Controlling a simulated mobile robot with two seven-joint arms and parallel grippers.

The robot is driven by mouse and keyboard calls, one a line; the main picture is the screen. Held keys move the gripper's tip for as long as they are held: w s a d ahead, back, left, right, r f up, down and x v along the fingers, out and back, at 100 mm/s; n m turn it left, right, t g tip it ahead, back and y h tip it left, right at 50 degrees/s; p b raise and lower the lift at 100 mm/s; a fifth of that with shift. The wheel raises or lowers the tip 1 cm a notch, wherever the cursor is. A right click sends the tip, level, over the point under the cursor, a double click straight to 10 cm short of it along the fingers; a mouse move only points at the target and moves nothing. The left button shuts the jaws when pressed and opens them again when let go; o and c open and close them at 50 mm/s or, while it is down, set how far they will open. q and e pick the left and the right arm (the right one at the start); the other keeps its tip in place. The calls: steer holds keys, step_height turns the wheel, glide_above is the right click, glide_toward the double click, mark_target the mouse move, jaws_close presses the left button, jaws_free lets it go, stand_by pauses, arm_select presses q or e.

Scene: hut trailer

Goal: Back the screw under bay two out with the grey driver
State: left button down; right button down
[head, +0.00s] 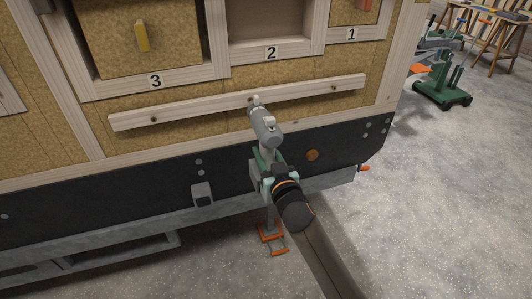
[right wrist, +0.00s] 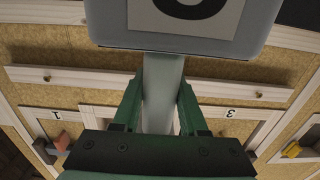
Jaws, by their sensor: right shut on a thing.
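The grey driver (head: 265,125) is in my right gripper (head: 267,160), which is shut around its grip. In the head view its nose is at the middle screw (head: 251,99) of the pale wooden batten (head: 200,108) under bay two (head: 268,22). The tip covers part of that screw, so I cannot tell whether it is seated. The right wrist view shows the green fingers (right wrist: 157,110) on either side of the driver's grey grip (right wrist: 162,88). The driver's wide body hides the middle screw there. My left gripper is not in view.
Two other batten screws show, left (head: 153,119) and right (head: 333,88). Bay three holds a panel with a yellow handle (head: 141,36); bay one has a red-orange handle (head: 364,4). The dark trailer skirt (head: 120,182) runs below. A green wheeled stand (head: 441,92) is on open floor at right.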

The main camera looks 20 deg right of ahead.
steer(key=shift+w+r, duration=0.1)
steer(key=shift+r, duration=0.15)
steer(key=shift+w, duration=0.5)
steer(key=shift+w, duration=0.1)
steer(key=shift+s+r+p, duration=0.3)
steer(key=shift+s+r, duration=0.05)
steer(key=shift+s, duration=0.15)
stand_by(1.0)
steer(key=shift+s+f, duration=0.1)
steer(key=shift+s, duration=0.05)
stand_by(0.4)
steer(key=shift+s+a+f, duration=0.15)
steer(key=shift+s+f, duration=0.1)
